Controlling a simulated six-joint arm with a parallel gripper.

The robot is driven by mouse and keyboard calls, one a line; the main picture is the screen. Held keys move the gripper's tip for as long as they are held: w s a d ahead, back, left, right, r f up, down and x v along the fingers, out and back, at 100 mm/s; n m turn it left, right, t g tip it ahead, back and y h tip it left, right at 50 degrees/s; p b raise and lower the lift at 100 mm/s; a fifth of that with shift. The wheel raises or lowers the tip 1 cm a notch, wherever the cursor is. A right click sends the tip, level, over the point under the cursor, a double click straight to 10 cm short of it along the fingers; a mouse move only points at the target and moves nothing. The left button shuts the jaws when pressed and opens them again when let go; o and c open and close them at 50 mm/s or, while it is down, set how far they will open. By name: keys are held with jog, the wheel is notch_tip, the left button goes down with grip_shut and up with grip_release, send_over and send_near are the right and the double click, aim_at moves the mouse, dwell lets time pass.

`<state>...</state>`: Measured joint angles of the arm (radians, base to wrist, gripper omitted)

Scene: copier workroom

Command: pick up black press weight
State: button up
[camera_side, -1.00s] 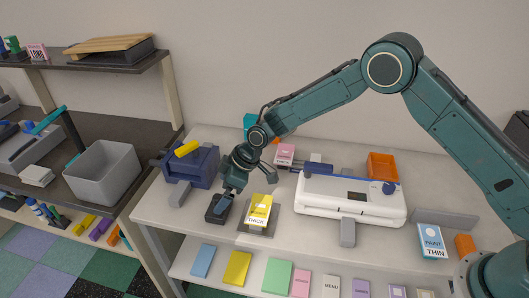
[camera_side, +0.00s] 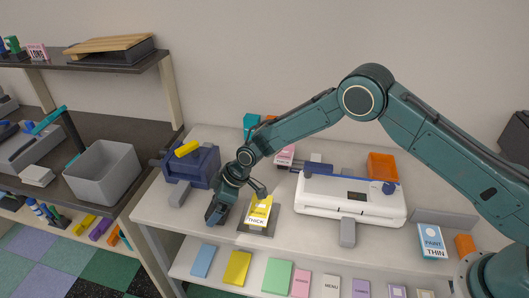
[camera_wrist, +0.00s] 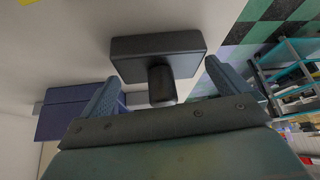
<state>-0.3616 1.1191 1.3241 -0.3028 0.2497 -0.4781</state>
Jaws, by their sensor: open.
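The black press weight is a dark block (camera_wrist: 158,45) with a rounded upright grip (camera_wrist: 161,86) in the wrist view. The grip stands between my two gripper fingers, with space visible on both sides. My gripper (camera_side: 217,212) is open and low over the weight near the left front of the table in the side view. There the fingers hide most of the weight, so I cannot tell how closely they surround it. No contact with the weight is visible.
A yellow THICK pack (camera_side: 258,212) on a dark plate is close on the right. A white machine (camera_side: 350,203) stands further right. A grey bin (camera_side: 103,173) is on the left shelf unit.

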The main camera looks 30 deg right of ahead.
jog(key=shift+w+a+f, duration=0.15)
jog(key=shift+f, duration=0.2)
jog(key=shift+c, duration=0.2)
jog(key=c, duration=1.1)
jog(key=shift+r, duration=0.1)
jog(key=shift+c, duration=0.6)
jog(key=shift+r, duration=0.15)
notch_tip(320, 180, up, 20)
